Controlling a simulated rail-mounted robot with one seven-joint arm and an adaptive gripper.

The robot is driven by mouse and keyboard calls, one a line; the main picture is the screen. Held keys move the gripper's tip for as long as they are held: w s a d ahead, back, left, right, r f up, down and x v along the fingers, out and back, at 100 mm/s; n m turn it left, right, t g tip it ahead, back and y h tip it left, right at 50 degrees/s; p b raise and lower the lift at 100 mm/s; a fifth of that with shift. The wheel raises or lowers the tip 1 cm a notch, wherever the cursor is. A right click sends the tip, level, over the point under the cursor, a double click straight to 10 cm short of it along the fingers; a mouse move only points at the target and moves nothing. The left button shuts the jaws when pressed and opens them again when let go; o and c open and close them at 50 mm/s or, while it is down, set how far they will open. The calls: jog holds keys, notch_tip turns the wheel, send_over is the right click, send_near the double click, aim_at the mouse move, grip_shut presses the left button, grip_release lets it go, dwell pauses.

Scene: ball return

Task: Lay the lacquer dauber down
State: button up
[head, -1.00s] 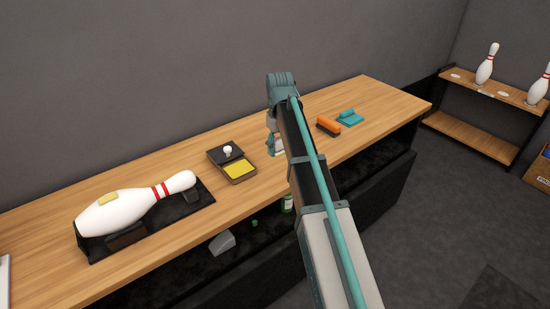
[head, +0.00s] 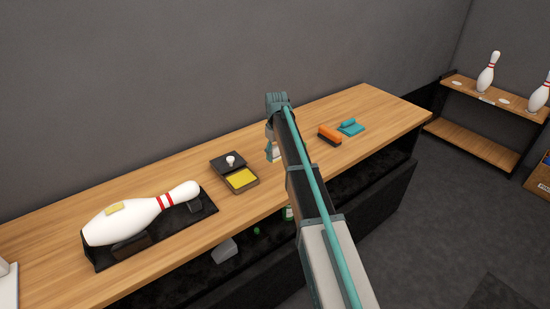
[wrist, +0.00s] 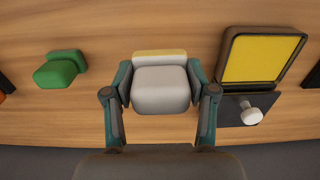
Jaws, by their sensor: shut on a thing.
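The lacquer dauber (wrist: 160,88), a pale grey block with a yellow pad (wrist: 160,53) on its far side, is between the two fingers of my gripper (wrist: 160,82) in the wrist view. The fingers are shut on its sides. In the head view the dauber (head: 274,154) shows only partly beside my arm, low over the wooden counter (head: 215,215). I cannot tell whether its pad touches the wood. The open lacquer tray (head: 241,179), with a yellow pad and a white-knobbed dark lid, stands to the left; it also shows at right in the wrist view (wrist: 294,84).
A green block (wrist: 61,70) lies on the counter at left in the wrist view. An orange brush (head: 330,135) and a teal item (head: 350,127) lie farther right in the head view. A bowling pin (head: 120,223) rests on a black cradle at left. Bare wood surrounds the dauber.

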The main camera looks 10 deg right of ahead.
aim_at(275, 167)
jog(key=shift+w+f+p, duration=0.4)
jog(key=shift+w+f, duration=0.9)
jog(key=shift+f, duration=0.2)
notch_tip(275, 167, down, 2)
jog(key=shift+f+p, duration=0.15)
jog(key=shift+p, duration=0.9)
jog(key=shift+f, duration=0.35)
jog(key=shift+f, duration=0.25)
jog(key=o, duration=1.1)
